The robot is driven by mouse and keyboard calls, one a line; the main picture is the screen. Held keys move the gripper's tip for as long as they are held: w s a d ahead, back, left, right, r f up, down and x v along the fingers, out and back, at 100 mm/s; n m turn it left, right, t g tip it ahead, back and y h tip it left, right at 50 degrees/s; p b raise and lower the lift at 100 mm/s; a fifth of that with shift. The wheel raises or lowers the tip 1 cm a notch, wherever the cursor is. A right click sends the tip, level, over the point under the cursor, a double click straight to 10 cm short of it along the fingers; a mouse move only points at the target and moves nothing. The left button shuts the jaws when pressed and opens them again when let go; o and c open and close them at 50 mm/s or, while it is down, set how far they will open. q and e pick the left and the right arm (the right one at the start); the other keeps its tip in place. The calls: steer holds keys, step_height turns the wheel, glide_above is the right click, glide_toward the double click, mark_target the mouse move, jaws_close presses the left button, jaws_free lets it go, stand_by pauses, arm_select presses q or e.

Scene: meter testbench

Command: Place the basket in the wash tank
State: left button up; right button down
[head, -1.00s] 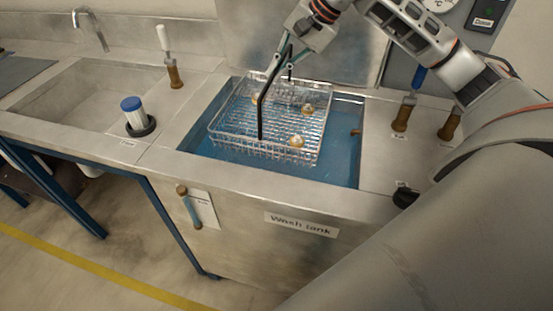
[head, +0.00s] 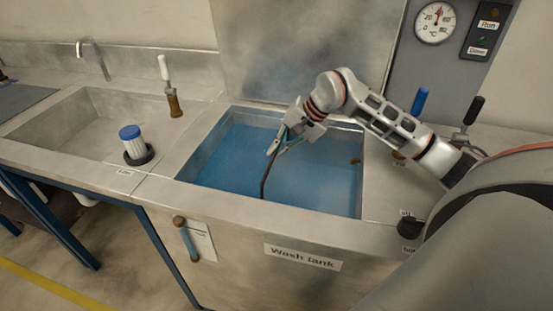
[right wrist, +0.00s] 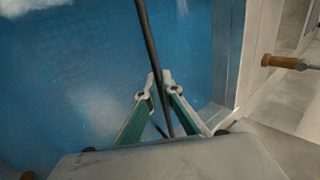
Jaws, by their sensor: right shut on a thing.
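The wash tank (head: 200,160) is a steel basin filled with blue liquid, with a "Wash tank" label on its front. The basket's wire body is hidden under the blue liquid. Only its dark handle (head: 265,180) shows, rising from the liquid near the middle of the tank. My right gripper (head: 279,146) is over the tank, low above the liquid, and is shut on the handle. The right wrist view shows the handle (right wrist: 148,40) running between the green-padded fingers (right wrist: 161,82). My left gripper is not in view.
Levers stand at the right.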

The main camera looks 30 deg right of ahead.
steer(key=shift+f, duration=1.7)
steer(key=c, duration=2.2)
jaws_free()
steer(key=shift+c, duration=0.2)
steer(key=v, duration=1.2)
steer(key=shift+s, duration=0.1)
